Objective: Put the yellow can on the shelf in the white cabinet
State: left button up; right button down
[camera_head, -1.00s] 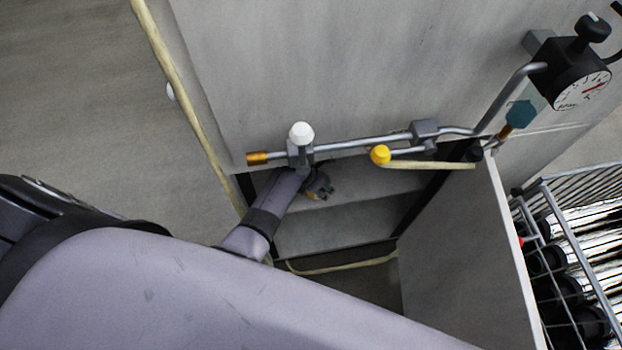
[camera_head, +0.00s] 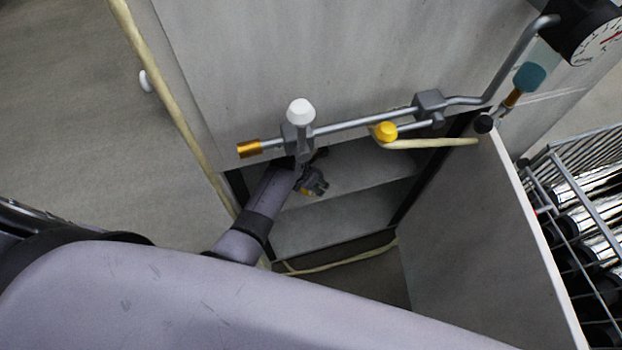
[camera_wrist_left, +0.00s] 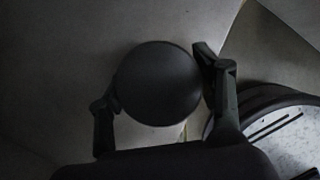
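The white cabinet (camera_head: 470,235) stands open, its door swung out to the right. Its upper shelf (camera_head: 372,174) and a lower surface (camera_head: 345,222) show inside. My left gripper (camera_head: 315,184) is at the left of the opening, in front of the upper shelf as the head view sees it. A small yellow patch, which looks like part of the yellow can (camera_head: 306,191), shows at its fingers. In the left wrist view a dark round end of the can (camera_wrist_left: 158,83) sits between the two fingers, which seem to touch its sides. My right gripper is out of view.
A pipe with a white-capped valve (camera_head: 300,112) and a yellow knob (camera_head: 386,131) runs across above the opening, close to my left arm. A pressure gauge (camera_head: 590,40) is at upper right. A wire rack (camera_head: 575,215) stands right of the door.

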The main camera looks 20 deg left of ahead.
pick_arm(q)
jog(key=o, duration=0.3)
jog(key=shift+o, duration=0.2)
jog(key=shift+s+r+p, duration=0.1)
jog(key=shift+r+p, duration=0.2)
jog(key=shift+r, duration=0.3)
jog(key=p+v, duration=0.1)
jog(key=v, duration=0.4)
jog(key=shift+s, duration=0.1)
jog(key=shift+p+v, duration=0.35)
jog(key=shift+v, duration=0.45)
jog(key=shift+a, duration=0.1)
